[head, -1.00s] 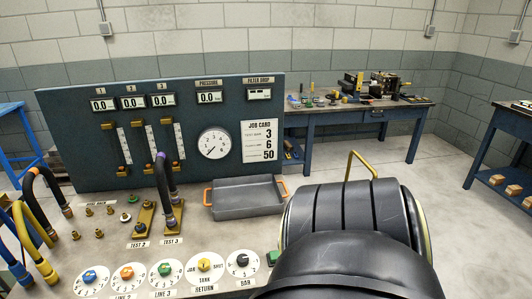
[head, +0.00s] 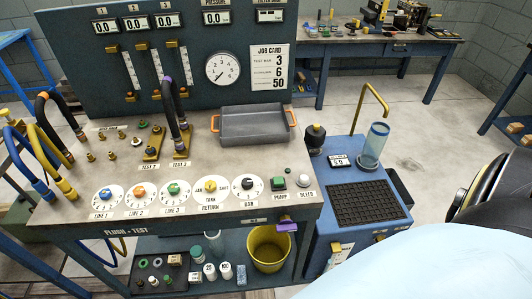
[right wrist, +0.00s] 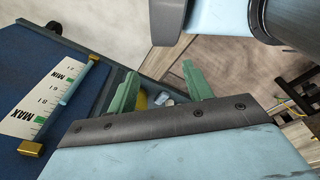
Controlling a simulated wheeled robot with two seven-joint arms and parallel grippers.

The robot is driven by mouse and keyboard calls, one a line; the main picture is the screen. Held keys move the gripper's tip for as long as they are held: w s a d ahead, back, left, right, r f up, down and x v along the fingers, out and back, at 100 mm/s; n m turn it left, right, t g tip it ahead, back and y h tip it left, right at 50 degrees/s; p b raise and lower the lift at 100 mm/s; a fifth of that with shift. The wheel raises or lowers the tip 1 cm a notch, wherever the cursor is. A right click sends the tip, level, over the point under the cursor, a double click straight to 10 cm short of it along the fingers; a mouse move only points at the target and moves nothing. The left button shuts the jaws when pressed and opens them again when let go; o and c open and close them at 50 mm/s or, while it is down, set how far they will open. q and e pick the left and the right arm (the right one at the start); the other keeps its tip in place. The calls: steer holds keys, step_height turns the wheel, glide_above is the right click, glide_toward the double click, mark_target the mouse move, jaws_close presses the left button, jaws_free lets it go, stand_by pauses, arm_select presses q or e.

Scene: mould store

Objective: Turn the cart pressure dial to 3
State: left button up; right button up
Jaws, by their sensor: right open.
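The dial labelled BAR (head: 248,184) has a black knob on a round white plate, at the right end of the dial row on the bench in the head view. Its numbers and pointer setting are too small to read. The round pressure gauge (head: 222,68) sits on the blue panel, its needle toward the lower left. The job card (head: 269,68) shows 3, 6 and 50, with 3 beside the test bar line. My right gripper (right wrist: 161,88) is open, its green fingers apart with nothing held between them. My left gripper is not in view.
A PUMP button (head: 279,183) and a BLEED knob (head: 304,180) are right of the dial. A grey tray (head: 254,137) lies behind it. Hoses (head: 170,115) stand on the left. A blue unit (head: 340,240) with a clear cylinder (head: 374,145) stands right of the bench.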

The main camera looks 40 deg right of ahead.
steer(key=w+a+r+n+t, duration=0.1)
steer(key=w+a+r+n, duration=0.15)
steer(key=w+r, duration=1.25)
steer(key=w+a+r+n+y+p, duration=0.1)
steer(key=w+a+r, duration=0.1)
steer(key=w+r, duration=0.35)
steer(key=w+a+r+n+y+p, duration=0.1)
steer(key=w+a+r, duration=0.15)
steer(key=r, duration=0.65)
step_height(320, 180, up, 21)
steer(key=n+g+h, duration=0.2)
steer(key=n, duration=1.6)
glide_above(247, 181)
step_height(247, 181, down, 13)
steer(key=shift+f+b, duration=0.15)
steer(key=shift+b, duration=0.45)
steer(key=c, duration=1)
